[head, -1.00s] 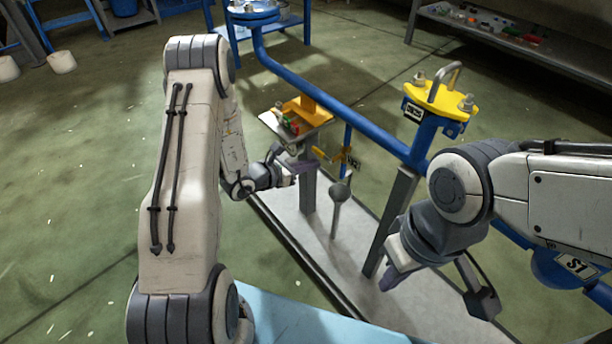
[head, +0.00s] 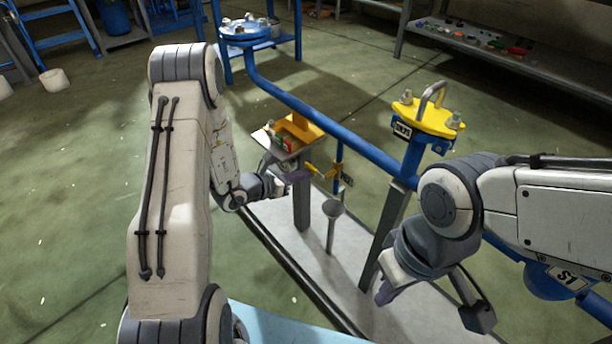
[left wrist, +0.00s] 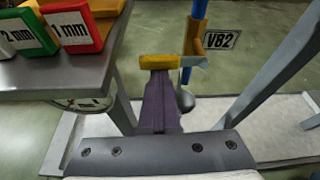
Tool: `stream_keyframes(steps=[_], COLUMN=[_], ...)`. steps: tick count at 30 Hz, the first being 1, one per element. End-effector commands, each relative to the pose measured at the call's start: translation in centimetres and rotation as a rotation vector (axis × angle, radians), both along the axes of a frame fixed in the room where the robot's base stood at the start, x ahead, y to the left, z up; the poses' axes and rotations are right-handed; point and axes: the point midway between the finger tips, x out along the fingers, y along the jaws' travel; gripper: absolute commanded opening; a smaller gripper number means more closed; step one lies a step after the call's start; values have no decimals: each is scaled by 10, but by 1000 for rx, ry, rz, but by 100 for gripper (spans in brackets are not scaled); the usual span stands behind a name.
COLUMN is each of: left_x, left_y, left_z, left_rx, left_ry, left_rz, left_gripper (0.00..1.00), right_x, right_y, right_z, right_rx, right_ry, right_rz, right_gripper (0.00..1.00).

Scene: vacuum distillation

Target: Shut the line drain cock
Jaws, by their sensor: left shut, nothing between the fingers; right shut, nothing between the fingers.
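The line drain cock is a yellow handle (head: 324,173) on a thin blue drain pipe (head: 339,155), with a tag reading V82 (left wrist: 221,39) beside it. In the left wrist view the yellow handle (left wrist: 160,62) lies across the tips of my left gripper (left wrist: 158,82). My left gripper (head: 300,176) is shut and empty, its purple fingers close to the handle's left end; I cannot tell whether they touch. My right gripper (head: 384,292) is shut and empty, lower right, away from the cock.
A metal shelf plate (head: 258,138) with red, green and white gauge blocks (left wrist: 75,22) stands just left of the cock. The main blue pipe (head: 330,128) runs behind to a yellow flange (head: 428,115).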

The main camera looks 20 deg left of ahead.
Motion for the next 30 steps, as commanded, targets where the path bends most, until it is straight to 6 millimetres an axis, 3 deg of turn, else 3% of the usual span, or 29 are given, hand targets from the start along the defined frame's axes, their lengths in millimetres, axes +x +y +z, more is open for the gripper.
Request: stream_keyframes(steps=[5,14,18,30], left_x=[3,0,-22,-75], left_y=[1,4,20,53], left_z=[3,-46,-27,-8], left_rx=[-4,-1,-1,0], left_ry=[-19,-4,0,1], left_rz=[2,6,12,8], left_gripper=[0,0,0,0], right_x=[0,0,0,0], right_y=[0,0,0,0], right_z=[-3,-39,-19,1], right_rx=[0,0,0,0], right_ry=[0,0,0,0], right_rz=[0,0,0,0], right_gripper=[0,0,0,0])
